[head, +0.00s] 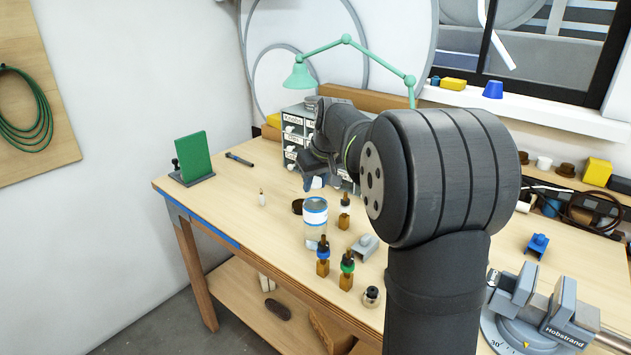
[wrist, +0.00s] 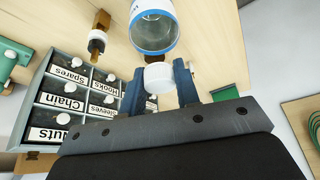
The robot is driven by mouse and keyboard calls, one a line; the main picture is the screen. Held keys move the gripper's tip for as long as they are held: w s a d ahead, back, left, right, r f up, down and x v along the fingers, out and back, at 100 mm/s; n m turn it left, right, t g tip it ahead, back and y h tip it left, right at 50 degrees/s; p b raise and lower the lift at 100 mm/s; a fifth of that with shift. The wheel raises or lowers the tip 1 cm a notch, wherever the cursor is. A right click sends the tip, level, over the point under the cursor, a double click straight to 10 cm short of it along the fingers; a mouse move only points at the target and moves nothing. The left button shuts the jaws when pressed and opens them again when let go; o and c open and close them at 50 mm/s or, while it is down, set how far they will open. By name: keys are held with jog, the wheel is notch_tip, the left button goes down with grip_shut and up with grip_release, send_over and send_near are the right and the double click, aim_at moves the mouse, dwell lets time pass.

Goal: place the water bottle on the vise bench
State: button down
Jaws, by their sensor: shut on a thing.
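The water bottle (head: 315,226) is clear with a blue and white band, and is upright at the front left of the wooden bench. My gripper (head: 316,183) is above it, pointing down, with a white cap between its fingers. In the wrist view the two blue fingers of my gripper (wrist: 160,84) are shut on this white cap, and the clear body of the water bottle (wrist: 154,30) extends beyond it. I cannot tell whether the bottle's base touches the bench. The vise (head: 545,310) is grey, at the front right.
Several wooden pieces with coloured rings (head: 347,270) stand close to the bottle, with a grey block (head: 365,246) beside them. Drawers (wrist: 75,95) with labels and a green lamp (head: 300,76) stand behind. A green panel (head: 192,156) is at the left. My arm hides the bench's middle.

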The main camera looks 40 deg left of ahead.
jog(key=c, duration=1.1)
grip_release()
jog(key=shift+f, duration=0.1)
jog(key=v, duration=1.2)
jog(key=shift+r, duration=0.2)
jog(key=shift+f, duration=0.15)
jog(key=x, duration=1.2)
jog(key=shift+r, duration=2)
jog(key=shift+f, duration=0.1)
